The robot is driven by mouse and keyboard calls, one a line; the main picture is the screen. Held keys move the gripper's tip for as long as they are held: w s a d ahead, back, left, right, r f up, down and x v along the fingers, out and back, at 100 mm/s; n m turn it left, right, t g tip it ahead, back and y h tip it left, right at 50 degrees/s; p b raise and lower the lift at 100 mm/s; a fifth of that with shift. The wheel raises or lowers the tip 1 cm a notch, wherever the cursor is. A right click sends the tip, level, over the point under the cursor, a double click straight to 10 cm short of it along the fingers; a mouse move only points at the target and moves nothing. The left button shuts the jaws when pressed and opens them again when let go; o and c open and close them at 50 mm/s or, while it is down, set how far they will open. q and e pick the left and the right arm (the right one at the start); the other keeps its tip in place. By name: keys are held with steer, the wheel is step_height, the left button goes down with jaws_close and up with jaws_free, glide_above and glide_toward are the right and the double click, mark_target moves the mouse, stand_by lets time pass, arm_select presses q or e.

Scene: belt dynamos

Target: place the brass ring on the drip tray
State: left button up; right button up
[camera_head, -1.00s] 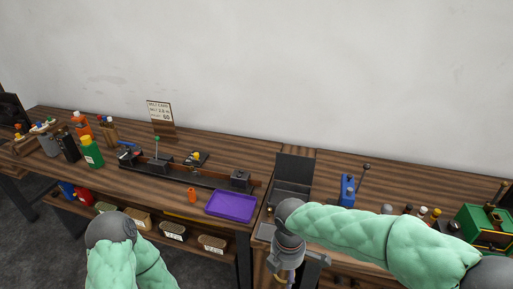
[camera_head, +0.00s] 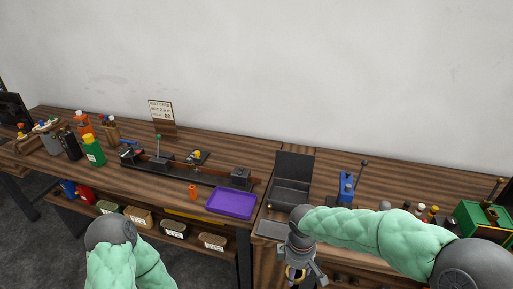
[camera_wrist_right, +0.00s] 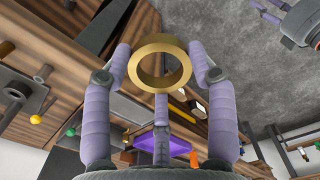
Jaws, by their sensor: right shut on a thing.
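The brass ring (camera_wrist_right: 160,62) is held between the lavender fingers of my right gripper (camera_wrist_right: 165,68) in the wrist view. In the head view the ring (camera_head: 294,273) shows at the bottom, in my right gripper (camera_head: 298,271), in front of the right bench. The purple tray (camera_head: 231,204), which looks like the drip tray, lies empty on the left bench near its front right corner. It also shows beyond the fingers in the wrist view (camera_wrist_right: 150,141). My left gripper (camera_wrist_right: 268,12) shows only partly, at the top right of the wrist view.
An orange cylinder (camera_head: 192,191) stands left of the purple tray. A dark open box (camera_head: 291,190) and a flat grey plate (camera_head: 272,228) are on the right bench. A blue lever device (camera_head: 346,188) stands further right. A dark rail (camera_head: 185,173) runs behind the tray.

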steer(key=w+d+f+m, duration=0.3)
steer(key=d+f+m, duration=0.3)
steer(key=m, duration=0.6)
steer(key=shift+d+f, duration=0.2)
steer(key=shift+f, duration=1.1)
